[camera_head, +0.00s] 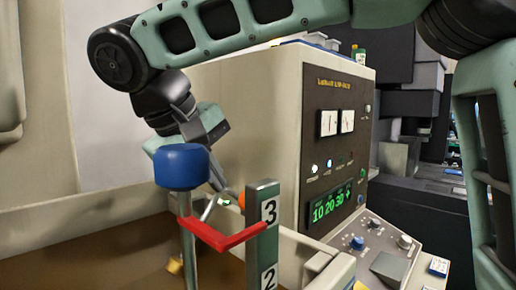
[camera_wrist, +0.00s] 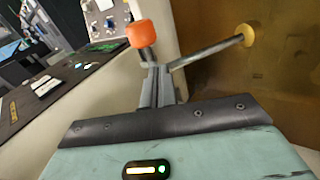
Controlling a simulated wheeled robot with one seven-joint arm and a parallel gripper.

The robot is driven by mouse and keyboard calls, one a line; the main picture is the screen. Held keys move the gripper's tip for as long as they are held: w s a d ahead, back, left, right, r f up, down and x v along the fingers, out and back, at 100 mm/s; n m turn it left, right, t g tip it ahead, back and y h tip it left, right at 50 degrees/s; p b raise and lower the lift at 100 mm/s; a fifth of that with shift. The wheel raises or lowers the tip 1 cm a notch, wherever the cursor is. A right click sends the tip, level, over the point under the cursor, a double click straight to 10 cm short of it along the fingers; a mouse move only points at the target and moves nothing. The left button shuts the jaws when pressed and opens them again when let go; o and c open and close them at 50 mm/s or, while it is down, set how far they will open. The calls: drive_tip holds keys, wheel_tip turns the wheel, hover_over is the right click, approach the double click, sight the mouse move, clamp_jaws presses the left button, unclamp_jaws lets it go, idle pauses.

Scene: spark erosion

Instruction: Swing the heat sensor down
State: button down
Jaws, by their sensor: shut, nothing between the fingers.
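What looks like the heat sensor is a thin metal rod with an orange cap at one end and a yellow knob at the other. In the wrist view the orange cap (camera_wrist: 141,34) is just beyond my fingertips, and the rod (camera_wrist: 205,52) runs right to the yellow knob (camera_wrist: 248,34). My gripper (camera_wrist: 156,72) is shut and empty, close by the cap and rod; I cannot tell whether it touches. In the head view my gripper (camera_head: 222,190) is partly hidden behind a blue knob; the orange cap (camera_head: 241,200) and yellow knob (camera_head: 174,265) show beyond the red bar.
A blue-topped post (camera_head: 182,167), a red bar (camera_head: 222,235) and a numbered upright (camera_head: 262,238) stand in front of my gripper. The beige control cabinet (camera_head: 245,110) with a green display is close on the right. A brown-floored tank (camera_head: 120,260) lies below.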

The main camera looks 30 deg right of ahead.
drive_tip(key=a+f+b, duration=0.1)
drive_tip(key=f, duration=0.1)
drive_tip(key=a+f+b, duration=0.1)
drive_tip(key=f, duration=0.1)
drive_tip(key=s+a+f+b, duration=0.1)
drive_tip(key=f, duration=0.1)
drive_tip(key=shift+a+f+b, duration=0.2)
drive_tip(key=shift+f+b, duration=0.9)
drive_tip(key=shift+f, duration=0.3)
drive_tip(key=b+v, duration=0.1)
drive_tip(key=v, duration=0.6)
drive_tip(key=shift+s+a+r, duration=0.1)
drive_tip(key=shift+r, duration=0.1)
